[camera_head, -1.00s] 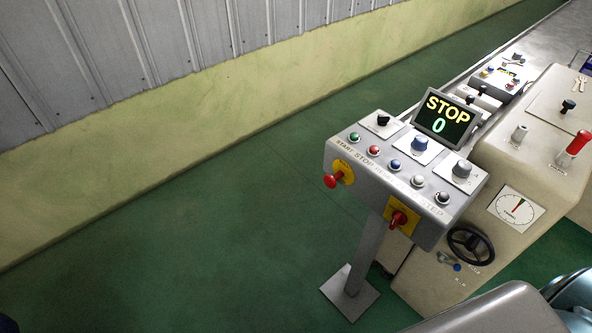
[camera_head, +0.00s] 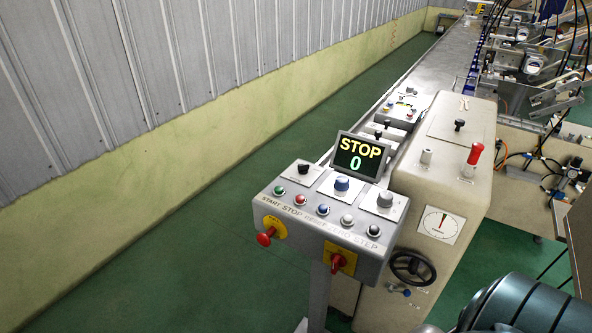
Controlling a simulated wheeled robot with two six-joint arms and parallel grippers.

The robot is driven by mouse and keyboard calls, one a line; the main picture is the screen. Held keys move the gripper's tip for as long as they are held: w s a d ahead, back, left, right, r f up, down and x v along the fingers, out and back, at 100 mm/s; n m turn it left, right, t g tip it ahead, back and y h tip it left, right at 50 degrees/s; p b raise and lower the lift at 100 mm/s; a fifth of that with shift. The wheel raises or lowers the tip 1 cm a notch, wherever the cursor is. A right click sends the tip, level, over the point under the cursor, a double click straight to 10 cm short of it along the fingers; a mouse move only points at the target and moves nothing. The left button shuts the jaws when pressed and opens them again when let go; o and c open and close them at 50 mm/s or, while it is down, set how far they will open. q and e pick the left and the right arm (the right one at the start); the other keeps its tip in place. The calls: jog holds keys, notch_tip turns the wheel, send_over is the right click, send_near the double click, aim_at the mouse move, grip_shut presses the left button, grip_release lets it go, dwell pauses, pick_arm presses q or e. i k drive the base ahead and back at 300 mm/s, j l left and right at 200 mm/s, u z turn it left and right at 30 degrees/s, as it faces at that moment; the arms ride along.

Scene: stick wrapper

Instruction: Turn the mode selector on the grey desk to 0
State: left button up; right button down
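The grey desk (camera_head: 262,205) is a sloped control panel on a post, right of the picture's middle. Its top carries a black knob (camera_head: 303,169), a blue knob (camera_head: 342,184) and a grey knob (camera_head: 385,199), each on a white plate. The plate markings are too small to read, so I cannot tell which knob is the mode selector or where it points. A screen (camera_head: 360,157) behind them reads STOP and 0. Neither of my grippers is in view.
Several push buttons line the desk, including a red one (camera_head: 301,199). A red emergency knob (camera_head: 265,238) and a red switch (camera_head: 338,261) stick out in front. A beige machine (camera_head: 455,185) with a black handwheel (camera_head: 412,267) stands right. Green floor (camera_head: 200,270) is clear at left.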

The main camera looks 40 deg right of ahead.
aim_at(302, 168)
jog(key=k+l+z, duration=0.2)
jog(key=z, duration=0.25)
jog(key=k+l+z, duration=0.15)
jog(key=l+z, duration=0.25)
